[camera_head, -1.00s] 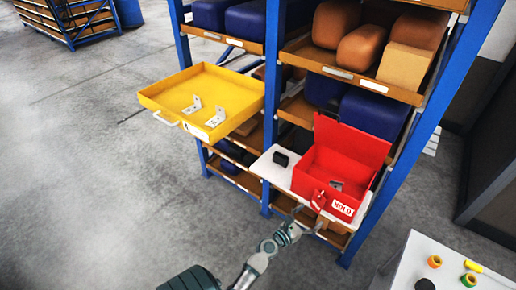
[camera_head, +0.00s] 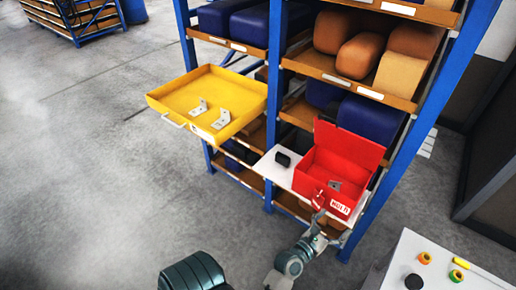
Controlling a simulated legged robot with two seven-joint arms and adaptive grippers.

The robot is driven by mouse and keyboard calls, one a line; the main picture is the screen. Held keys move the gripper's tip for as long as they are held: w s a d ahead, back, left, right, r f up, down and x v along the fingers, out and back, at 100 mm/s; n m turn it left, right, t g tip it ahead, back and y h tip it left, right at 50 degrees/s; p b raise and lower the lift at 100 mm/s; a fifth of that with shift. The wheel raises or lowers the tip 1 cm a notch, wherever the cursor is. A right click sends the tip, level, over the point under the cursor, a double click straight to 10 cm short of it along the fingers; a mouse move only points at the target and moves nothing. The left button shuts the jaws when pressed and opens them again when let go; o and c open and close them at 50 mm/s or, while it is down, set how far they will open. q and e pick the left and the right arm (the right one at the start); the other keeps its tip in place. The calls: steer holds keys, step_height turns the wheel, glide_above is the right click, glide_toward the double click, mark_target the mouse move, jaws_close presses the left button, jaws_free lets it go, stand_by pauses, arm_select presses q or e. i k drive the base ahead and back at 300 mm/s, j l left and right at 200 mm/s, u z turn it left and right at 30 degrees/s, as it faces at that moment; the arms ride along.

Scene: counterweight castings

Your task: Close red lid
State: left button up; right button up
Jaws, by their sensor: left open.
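The red box (camera_head: 312,181) sits on a white board fixed at the shelf front. Its red lid (camera_head: 350,144) stands open, raised at the back of the box. A small metal bracket (camera_head: 335,185) lies inside the box. A white label with partly hidden lettering is on the front. My left gripper (camera_head: 322,221) is open, low in front of the box and close to a small red part (camera_head: 318,199) on its front; I cannot tell if they touch. My right gripper is not in view.
A yellow drawer (camera_head: 170,93) holding metal brackets sticks out at the left. A black block (camera_head: 282,160) is on the white board (camera_head: 278,176) beside the box. Blue posts frame the rack. A white table (camera_head: 440,257) with small items stands at lower right.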

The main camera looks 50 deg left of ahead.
mark_target(363, 153)
steer(key=i+j+u, duration=0.75)
steer(key=j, duration=0.2)
steer(key=k+j, duration=0.05)
steer(key=k, duration=0.05)
